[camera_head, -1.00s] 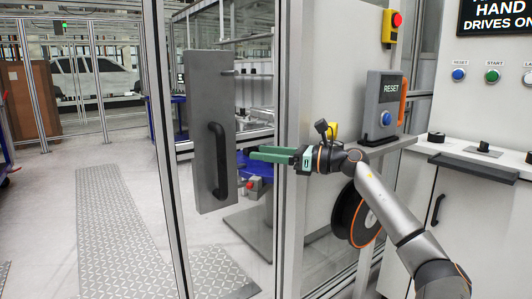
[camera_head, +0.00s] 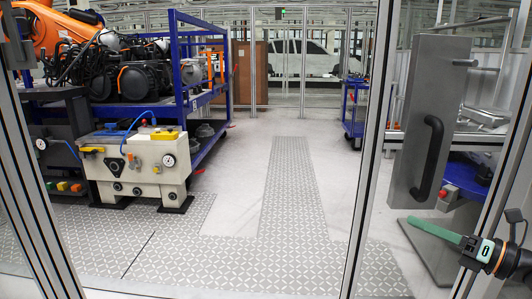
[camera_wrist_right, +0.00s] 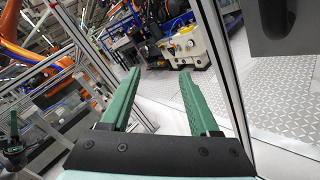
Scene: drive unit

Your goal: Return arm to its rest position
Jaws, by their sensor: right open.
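My right gripper (camera_head: 412,221) is low at the right of the head view, with its green fingers pointing left, below the black handle (camera_head: 428,160) of a grey door panel (camera_head: 408,115). It is apart from the handle. In the right wrist view the two green fingers (camera_wrist_right: 158,78) stand apart with nothing between them. A green and black part (camera_wrist_right: 14,140) at the left edge of that view looks like my left gripper; its jaws cannot be made out. My left arm does not show in the head view.
Metal frame posts (camera_head: 367,150) and clear panels stand close around the arm. A cream machine unit (camera_head: 140,170) and a blue rack (camera_head: 205,100) stand at the left. The patterned floor strip (camera_head: 291,190) in the middle is clear.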

